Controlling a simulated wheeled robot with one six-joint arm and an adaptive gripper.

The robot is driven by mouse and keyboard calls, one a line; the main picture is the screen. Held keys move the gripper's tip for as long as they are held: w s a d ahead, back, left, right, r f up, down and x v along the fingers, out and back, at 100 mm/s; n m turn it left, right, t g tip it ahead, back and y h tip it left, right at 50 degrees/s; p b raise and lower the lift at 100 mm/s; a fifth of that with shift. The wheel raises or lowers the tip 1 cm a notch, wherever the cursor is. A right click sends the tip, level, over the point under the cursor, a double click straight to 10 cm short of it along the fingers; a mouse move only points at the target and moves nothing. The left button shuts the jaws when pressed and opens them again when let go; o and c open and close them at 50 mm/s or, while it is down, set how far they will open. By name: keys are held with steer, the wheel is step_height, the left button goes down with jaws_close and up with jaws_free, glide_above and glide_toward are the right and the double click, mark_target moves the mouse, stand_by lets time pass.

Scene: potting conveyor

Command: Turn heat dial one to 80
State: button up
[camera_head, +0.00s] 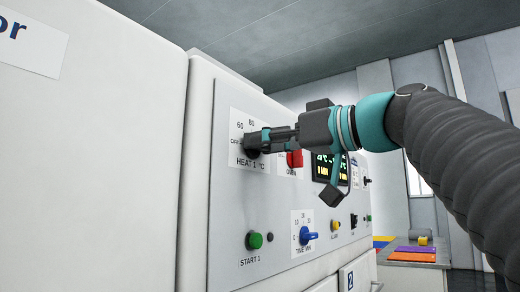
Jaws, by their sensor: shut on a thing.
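The heat dial one (251,142) is a dark knob on a white plate labelled "HEAT 1 °C", with 60 and 80 marked above it and an off mark at its left. My gripper (268,140) reaches in from the right and is shut on this dial. The fingers cover much of the knob, so I cannot tell where its pointer stands.
A red switch (295,159) and a lit display (330,170) sit right of the dial, partly behind my gripper. Below are a green START 1 button (254,240) and a blue timer knob (308,236). A table (413,254) with coloured sheets stands at the right.

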steer(key=shift+m, duration=0.3)
steer(key=shift+w+d+f+m+p, duration=0.1)
steer(key=shift+m+p, duration=1.4)
steer(key=shift+m, duration=2.8)
steer(key=shift+w+m+p, duration=0.1)
steer(key=shift+m+p, duration=1.4)
steer(key=shift+m, duration=2.8)
steer(key=o, duration=1.1)
steer(key=shift+o, duration=0.2)
